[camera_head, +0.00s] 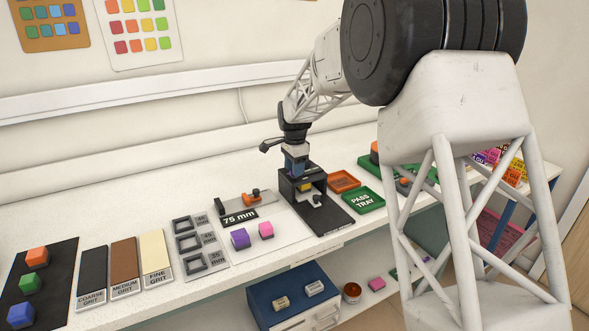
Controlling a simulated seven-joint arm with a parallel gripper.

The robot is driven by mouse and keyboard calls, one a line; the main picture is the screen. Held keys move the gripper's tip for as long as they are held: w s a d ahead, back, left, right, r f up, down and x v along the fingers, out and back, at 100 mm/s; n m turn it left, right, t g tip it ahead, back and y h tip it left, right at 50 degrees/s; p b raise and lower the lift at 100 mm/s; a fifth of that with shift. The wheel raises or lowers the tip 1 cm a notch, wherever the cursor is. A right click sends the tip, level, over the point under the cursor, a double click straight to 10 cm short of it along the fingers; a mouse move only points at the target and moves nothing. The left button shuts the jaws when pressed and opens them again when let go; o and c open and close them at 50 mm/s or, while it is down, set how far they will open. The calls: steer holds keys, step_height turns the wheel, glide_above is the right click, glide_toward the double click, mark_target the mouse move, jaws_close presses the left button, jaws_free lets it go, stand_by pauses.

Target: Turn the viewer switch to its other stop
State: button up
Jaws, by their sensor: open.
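A black viewer-like stand (290,188) stands on the white bench, right of the middle of the view, with a yellow patch inside it. A small dark knob (317,200) sits on its base at the front; it may be the switch, but which stop it is at is too small to tell. My gripper (297,170) points down at the top of the stand, its jaws open. The fingertips are small and overlap the stand, so I cannot tell whether they touch it.
A green pass tray (364,200) and an orange tray (343,181) lie right of the stand. A 75 mm gauge (240,217), a purple block (240,239) and a pink block (266,230) lie left of it. Grit strips (124,262) are farther left. The bench's front edge is close.

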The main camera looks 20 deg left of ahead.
steer(key=shift+f, duration=0.25)
jaws_close()
